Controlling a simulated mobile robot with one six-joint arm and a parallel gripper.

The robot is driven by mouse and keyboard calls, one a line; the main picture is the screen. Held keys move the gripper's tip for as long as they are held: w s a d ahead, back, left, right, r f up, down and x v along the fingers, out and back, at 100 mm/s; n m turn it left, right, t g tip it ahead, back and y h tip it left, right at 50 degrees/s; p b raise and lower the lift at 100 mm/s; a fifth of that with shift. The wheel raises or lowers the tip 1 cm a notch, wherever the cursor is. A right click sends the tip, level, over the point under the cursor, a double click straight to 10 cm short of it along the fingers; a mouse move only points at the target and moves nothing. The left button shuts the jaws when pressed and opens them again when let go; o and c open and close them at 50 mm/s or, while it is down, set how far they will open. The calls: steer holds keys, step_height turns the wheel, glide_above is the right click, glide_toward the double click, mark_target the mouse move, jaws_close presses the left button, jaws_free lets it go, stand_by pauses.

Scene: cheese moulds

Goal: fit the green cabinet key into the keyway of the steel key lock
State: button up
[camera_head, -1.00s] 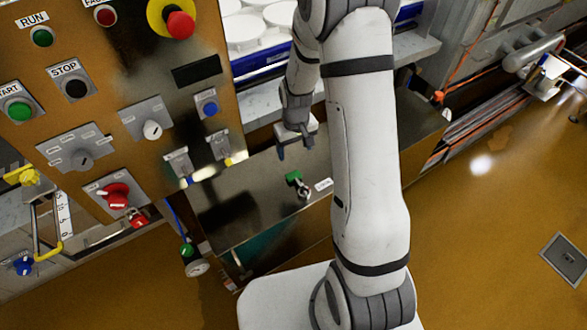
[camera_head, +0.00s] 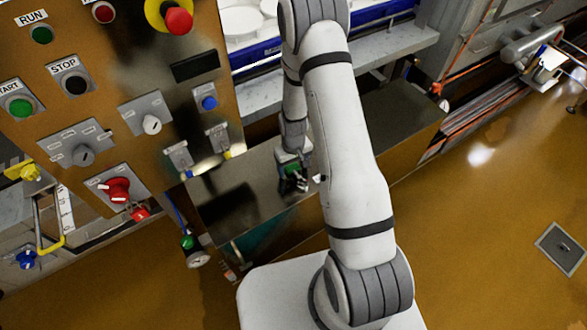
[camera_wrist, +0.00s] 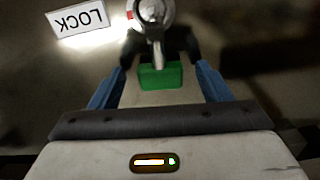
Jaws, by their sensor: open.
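The green cabinet key (camera_wrist: 160,77) has a block-like green head and a steel shank pointing at the steel key lock (camera_wrist: 152,12), a round metal body at the top of the wrist view. Shank and lock overlap there; I cannot tell whether the shank sits in the keyway. My gripper (camera_wrist: 160,57) is open, with one blue finger on each side of the key head and visible gaps between. In the head view, my gripper (camera_head: 291,170) is down at the green key (camera_head: 292,171), with the steel lock (camera_head: 302,184) just below it.
A white LOCK label (camera_wrist: 80,19) lies left of the lock in the wrist view. A control panel (camera_head: 115,75) with buttons and switches stands at the left in the head view. The dark bench top (camera_head: 235,205) is clear left of the lock.

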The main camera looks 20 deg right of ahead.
steer(key=shift+f, duration=0.1)
steer(key=c, duration=1.1)
steer(key=shift+c, duration=0.2)
